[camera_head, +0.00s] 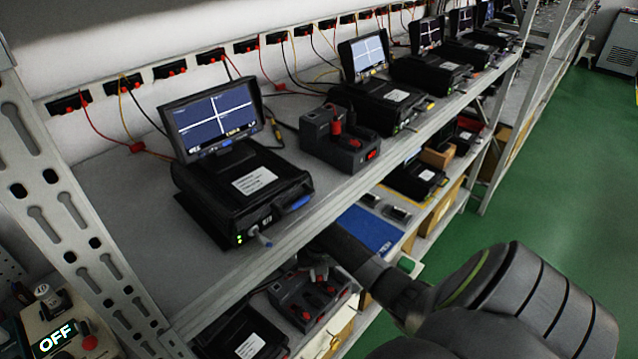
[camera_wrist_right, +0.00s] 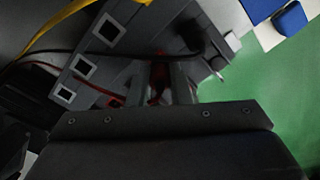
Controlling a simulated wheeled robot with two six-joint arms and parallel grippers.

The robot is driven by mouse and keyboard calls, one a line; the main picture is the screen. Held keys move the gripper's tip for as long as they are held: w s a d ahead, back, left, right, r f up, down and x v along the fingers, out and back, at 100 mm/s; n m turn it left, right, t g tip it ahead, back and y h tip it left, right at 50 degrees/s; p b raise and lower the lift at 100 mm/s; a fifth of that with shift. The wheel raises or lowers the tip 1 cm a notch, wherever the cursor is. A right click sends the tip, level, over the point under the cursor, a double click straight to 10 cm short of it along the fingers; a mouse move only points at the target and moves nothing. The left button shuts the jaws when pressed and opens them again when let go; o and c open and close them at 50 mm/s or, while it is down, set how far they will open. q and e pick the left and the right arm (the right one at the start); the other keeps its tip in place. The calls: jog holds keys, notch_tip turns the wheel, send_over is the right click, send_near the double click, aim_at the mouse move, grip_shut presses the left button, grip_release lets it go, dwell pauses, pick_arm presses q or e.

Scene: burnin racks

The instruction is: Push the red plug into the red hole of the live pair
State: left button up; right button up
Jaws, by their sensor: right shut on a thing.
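My right gripper (camera_head: 322,266) reaches over the lower shelf, its fingers close above a dark socket block (camera_head: 285,298) with red parts on top. In the right wrist view the fingers (camera_wrist_right: 166,88) are shut on a red plug (camera_wrist_right: 158,72), mostly hidden between them. A red cable (camera_wrist_right: 100,88) shows at their left. The grey socket block (camera_wrist_right: 125,50) lies beyond the fingertips, with square pale-rimmed openings along its left side. Whether the plug touches a hole is hidden, and I cannot tell which pair is live. My left gripper is out of view.
On the upper shelf stand a monitor unit (camera_head: 240,185) and another socket block (camera_head: 325,146) with a lit red switch. The shelf edge (camera_head: 290,230) runs just above my right gripper. Yellow and black cables cross the wrist view. A blue mat (camera_head: 368,228) lies beside my forearm.

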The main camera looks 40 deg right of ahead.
jog(key=shift+f, duration=0.4)
dwell(0.3)
jog(key=o, duration=1.3)
jog(key=shift+o, duration=0.2)
jog(key=shift+r, duration=0.1)
jog(key=shift+w+r, duration=0.1)
jog(key=shift+r, duration=0.05)
